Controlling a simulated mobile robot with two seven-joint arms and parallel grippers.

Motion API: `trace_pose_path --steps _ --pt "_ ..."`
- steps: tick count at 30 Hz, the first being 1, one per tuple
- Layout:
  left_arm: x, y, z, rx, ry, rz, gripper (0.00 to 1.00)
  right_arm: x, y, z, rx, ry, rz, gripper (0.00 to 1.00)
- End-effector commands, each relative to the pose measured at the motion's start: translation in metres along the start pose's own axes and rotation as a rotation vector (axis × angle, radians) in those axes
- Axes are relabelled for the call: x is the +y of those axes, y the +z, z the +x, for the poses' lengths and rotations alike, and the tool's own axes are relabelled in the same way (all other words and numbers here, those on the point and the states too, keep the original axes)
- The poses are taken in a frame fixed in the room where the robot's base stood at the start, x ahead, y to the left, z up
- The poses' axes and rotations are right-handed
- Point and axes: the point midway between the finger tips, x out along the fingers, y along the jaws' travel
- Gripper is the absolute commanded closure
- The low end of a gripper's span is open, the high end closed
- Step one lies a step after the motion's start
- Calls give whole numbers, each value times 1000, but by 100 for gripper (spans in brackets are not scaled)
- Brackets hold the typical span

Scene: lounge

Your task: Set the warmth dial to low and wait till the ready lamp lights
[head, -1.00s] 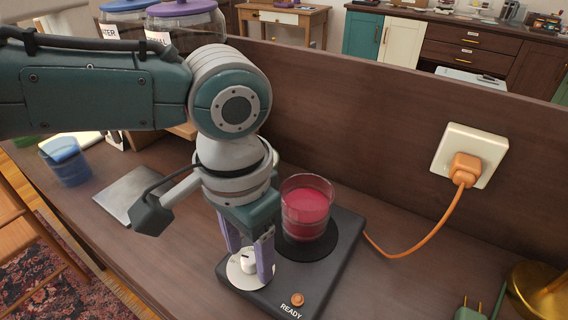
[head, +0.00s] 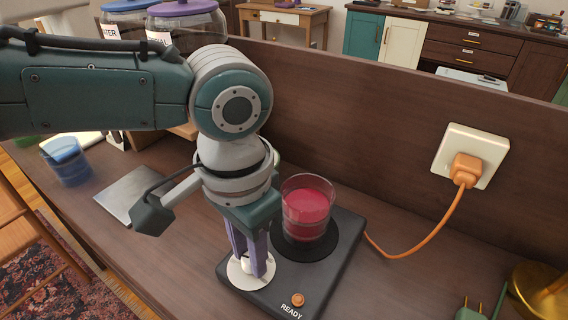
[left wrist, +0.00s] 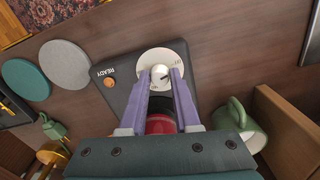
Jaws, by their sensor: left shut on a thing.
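The warmer (head: 342,262) is a dark flat box on the wooden counter. Its warmth dial is a white knob on a white disc (head: 243,272); the knob also shows in the left wrist view (left wrist: 159,73). My left gripper (head: 256,272) points down with its purple fingers shut on the knob. The dial's markings are too small to read surely. The ready lamp (head: 297,299) is a small orange-brown dome beside the word READY and looks unlit. A glass of red liquid (head: 308,208) stands on the warmer's round black plate. My right gripper is not in view.
An orange plug (head: 466,168) sits in the wall socket (head: 483,148), its cord running to the warmer. A blue cup (head: 66,162) and a grey plate (head: 133,194) are at left. A green plug (head: 470,312) and brass base (head: 545,290) are at right.

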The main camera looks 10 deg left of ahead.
Motion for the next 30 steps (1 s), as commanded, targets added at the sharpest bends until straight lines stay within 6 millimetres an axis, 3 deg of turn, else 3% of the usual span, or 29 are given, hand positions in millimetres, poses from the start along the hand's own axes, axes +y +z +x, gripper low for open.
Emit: trace_pose_path --steps 14,30 --pt "0 0 -1 0 1 137 100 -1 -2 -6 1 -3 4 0" --pt "1 0 -1 2 2 629 100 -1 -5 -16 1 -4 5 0"
